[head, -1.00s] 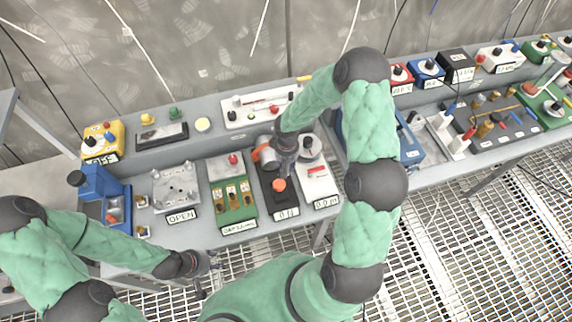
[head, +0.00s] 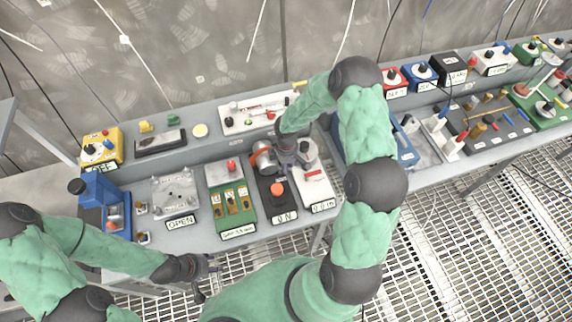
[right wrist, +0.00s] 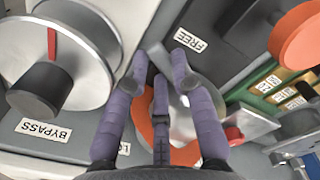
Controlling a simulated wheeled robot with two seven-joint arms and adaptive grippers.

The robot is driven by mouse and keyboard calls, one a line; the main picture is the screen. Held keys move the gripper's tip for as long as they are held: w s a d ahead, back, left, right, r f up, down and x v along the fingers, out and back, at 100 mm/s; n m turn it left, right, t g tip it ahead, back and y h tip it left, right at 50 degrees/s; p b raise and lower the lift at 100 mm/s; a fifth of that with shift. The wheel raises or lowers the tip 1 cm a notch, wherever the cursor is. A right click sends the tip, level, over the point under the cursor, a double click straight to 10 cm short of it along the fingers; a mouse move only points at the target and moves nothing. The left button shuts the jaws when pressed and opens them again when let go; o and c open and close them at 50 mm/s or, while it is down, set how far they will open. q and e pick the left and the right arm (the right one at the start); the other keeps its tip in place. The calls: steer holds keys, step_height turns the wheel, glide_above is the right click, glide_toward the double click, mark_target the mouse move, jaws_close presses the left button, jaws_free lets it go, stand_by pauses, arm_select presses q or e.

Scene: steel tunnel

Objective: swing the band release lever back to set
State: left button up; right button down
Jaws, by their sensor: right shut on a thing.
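The band release unit is a black plate (head: 265,207) with a round orange knob (head: 277,188) and an orange band (head: 262,158) around a metal part at its back. My right gripper (head: 287,148) reaches down over this back end and hides much of it. In the right wrist view its fingers (right wrist: 158,78) are shut on a grey metal lever (right wrist: 153,52), beside a FREE label (right wrist: 190,40). The orange band (right wrist: 187,152) shows behind the fingers. The lever's far end is hidden. My left gripper (head: 207,277) is empty and open in front of the bench.
A white unit with a red-marked dial (right wrist: 52,85) and a BYPASS label (right wrist: 44,131) stands close beside the gripper. A green panel (head: 233,205) is on the other side. A blue press (head: 98,205) and an OPEN plate (head: 175,190) stand further left.

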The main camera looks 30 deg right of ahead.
steer(key=shift+w+d+n+p, duration=0.1)
steer(key=shift+w+n+p, duration=0.2)
steer(key=shift+n, duration=0.75)
steer(key=shift+w+d+n+p, duration=0.15)
steer(key=shift+n+p, duration=0.2)
steer(key=shift+n, duration=0.7)
steer(key=c, duration=1)
jaws_free()
steer(key=shift+c, duration=0.2)
steer(key=shift+a, duration=0.1)
step_height(320, 180, up, 8)
